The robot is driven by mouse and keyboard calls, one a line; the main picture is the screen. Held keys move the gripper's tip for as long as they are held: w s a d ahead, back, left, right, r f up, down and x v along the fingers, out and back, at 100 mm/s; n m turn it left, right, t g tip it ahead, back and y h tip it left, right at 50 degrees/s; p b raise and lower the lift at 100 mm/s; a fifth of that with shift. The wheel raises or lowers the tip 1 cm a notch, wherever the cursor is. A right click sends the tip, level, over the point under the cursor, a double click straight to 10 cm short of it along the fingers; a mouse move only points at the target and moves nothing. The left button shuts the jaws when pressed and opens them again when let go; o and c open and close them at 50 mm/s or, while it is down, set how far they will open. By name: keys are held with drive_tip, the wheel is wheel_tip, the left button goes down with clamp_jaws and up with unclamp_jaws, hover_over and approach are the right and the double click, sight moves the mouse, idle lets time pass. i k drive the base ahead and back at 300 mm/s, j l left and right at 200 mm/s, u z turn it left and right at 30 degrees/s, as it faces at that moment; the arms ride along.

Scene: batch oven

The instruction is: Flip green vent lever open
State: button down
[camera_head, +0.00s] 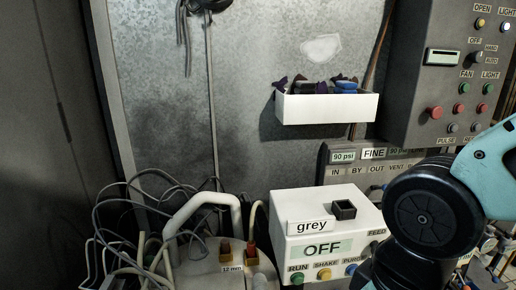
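I see no green vent lever. A grey valve panel (345,176) labelled "90 psi", "FINE", "IN", "BY", "OUT" and what looks like "VENT" stands at the right of the middle. My own arm covers its right and lower part, and the white box hides some of its lower left. A pale blue and black joint of my arm fills the lower right. My gripper is not in view, so its state and place do not show.
A white bin (326,108) hangs on the metal wall above. A control box (430,85) with buttons is at upper right. Loose cables (110,250) crowd the lower left.

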sight(148, 260)
drive_tip(key=u, duration=1.25)
